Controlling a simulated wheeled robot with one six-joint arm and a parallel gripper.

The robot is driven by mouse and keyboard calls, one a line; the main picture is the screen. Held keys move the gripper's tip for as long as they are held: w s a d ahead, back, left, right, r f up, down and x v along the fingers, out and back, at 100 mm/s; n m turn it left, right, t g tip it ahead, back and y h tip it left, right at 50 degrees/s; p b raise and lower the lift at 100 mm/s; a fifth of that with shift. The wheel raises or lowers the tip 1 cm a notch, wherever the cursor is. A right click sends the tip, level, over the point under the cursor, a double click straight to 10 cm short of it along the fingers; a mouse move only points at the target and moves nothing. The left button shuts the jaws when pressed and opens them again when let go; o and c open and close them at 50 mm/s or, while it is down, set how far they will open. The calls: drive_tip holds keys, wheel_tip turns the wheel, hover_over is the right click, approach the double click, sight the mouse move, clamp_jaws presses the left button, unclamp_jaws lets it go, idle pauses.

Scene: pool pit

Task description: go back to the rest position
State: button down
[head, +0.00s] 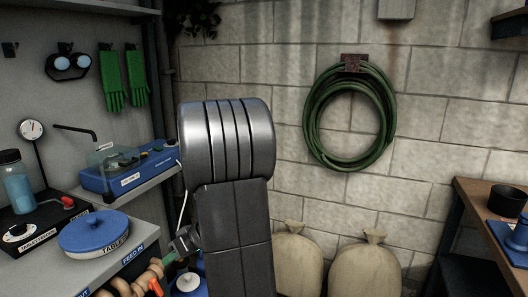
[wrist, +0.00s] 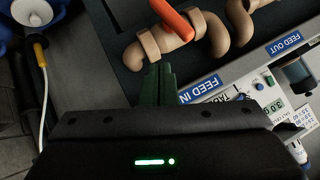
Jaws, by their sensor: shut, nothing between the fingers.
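My gripper shows in the wrist view (wrist: 158,84) as two green fingers closed together, with nothing between them. In the head view its green tip (head: 170,258) shows at the left side of my arm, low down near the front of the left bench. The fingertips are close to a beige pipe (wrist: 165,42) with an orange handle (wrist: 173,18). I cannot tell whether they touch it. My arm stands upright in the middle of the head view and hides part of the wall and floor behind it.
The left bench holds a blue-lidded tablet tub (head: 95,233), a blue device (head: 130,170) and a bottle (head: 16,178). Two sacks (head: 365,270) (head: 296,265) stand by the block wall under a coiled green hose (head: 313,115). A wooden bench (head: 475,205) is at right.

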drive_tip(key=shift+v, duration=2.7)
drive_tip(key=shift+w+f, duration=0.15)
drive_tip(key=shift+f, duration=0.1)
